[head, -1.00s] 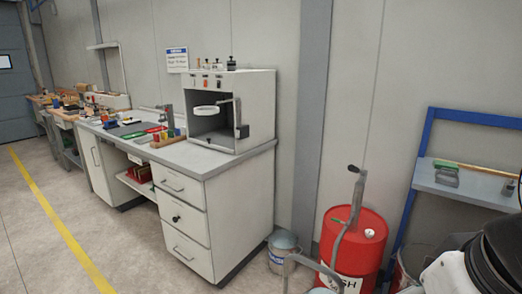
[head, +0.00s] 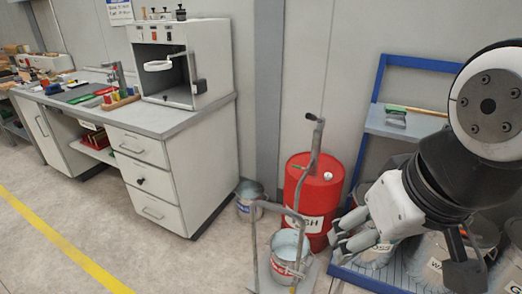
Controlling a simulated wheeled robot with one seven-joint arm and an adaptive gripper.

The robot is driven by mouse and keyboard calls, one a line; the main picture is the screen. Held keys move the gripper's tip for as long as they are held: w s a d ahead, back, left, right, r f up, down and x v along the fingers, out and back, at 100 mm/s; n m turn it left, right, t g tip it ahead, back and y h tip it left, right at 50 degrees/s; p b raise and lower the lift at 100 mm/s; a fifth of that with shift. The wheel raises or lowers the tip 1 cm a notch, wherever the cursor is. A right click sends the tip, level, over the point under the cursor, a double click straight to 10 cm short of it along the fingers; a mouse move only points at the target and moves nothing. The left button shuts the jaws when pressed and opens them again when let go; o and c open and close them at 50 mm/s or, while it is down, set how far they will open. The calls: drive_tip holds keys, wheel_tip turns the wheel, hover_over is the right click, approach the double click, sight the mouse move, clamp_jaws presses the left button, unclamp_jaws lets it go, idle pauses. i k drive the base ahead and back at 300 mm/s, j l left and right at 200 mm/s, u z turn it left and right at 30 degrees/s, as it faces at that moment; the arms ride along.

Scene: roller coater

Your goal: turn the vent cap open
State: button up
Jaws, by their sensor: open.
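A red drum (head: 322,194) stands by the wall, right of the bench, with a white label partly reading "SH". A small pale cap (head: 327,175) sits on its top, right of the grey pump (head: 312,150); I take it for the vent cap. Whether it is turned is too small to tell. My gripper (head: 335,231) is open and empty, in front of the drum's lower right side and below the cap, not touching the cap.
A cart handle (head: 279,208) and a bucket (head: 290,250) stand in front of the drum. Another bucket (head: 250,199) is by the bench (head: 150,180). Floor at left is clear.

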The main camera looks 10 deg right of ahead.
sight(328, 176)
drive_tip(key=i+l, duration=0.65)
drive_tip(key=l, duration=0.15)
drive_tip(key=i+l+z, duration=0.1)
drive_tip(key=i+l, duration=0.5)
drive_tip(key=l, duration=0.2)
